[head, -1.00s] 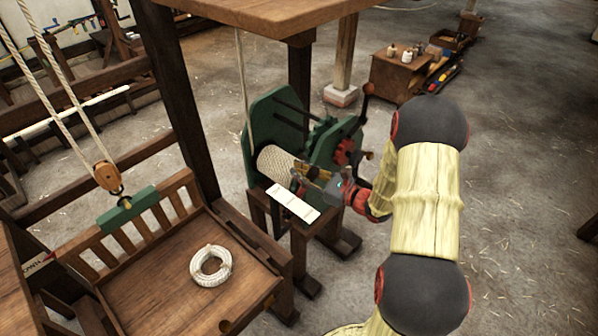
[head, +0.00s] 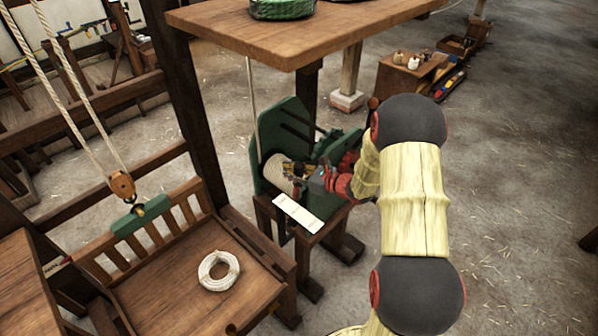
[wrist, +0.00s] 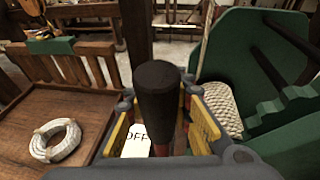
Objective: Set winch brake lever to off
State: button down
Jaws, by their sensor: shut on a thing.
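The green winch (head: 287,112) stands on a wooden stand, with rope wound on its drum (head: 277,178). The brake lever's dark rounded grip (wrist: 157,92) stands up between my yellow-padded fingers in the wrist view. My gripper (head: 299,172) is shut on the lever, just in front of the drum. In the head view the gripper hides most of the lever. A white label plate (head: 298,212) lies below the gripper. Part of it shows in the wrist view with the word OFF (wrist: 135,140), just left of the lever. The lever's lower end is hidden.
The floor at right is open.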

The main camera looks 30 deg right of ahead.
jog(key=shift+w+a+f+g+h+p, duration=0.1)
jog(key=shift+w+a+g+h+p, duration=0.2)
jog(key=shift+w, duration=0.5)
jog(key=shift+w+a+f+g+h+p, duration=0.1)
jog(key=shift+w+a+g+p, duration=0.2)
jog(key=shift+w, duration=0.45)
jog(key=c, duration=1.9)
grip_release()
jog(key=shift+w+a, duration=0.2)
jog(key=o, duration=0.4)
jog(key=shift+d, duration=0.1)
jog(key=shift+s, duration=0.1)
jog(key=shift+d, duration=0.1)
jog(key=v, duration=1.2)
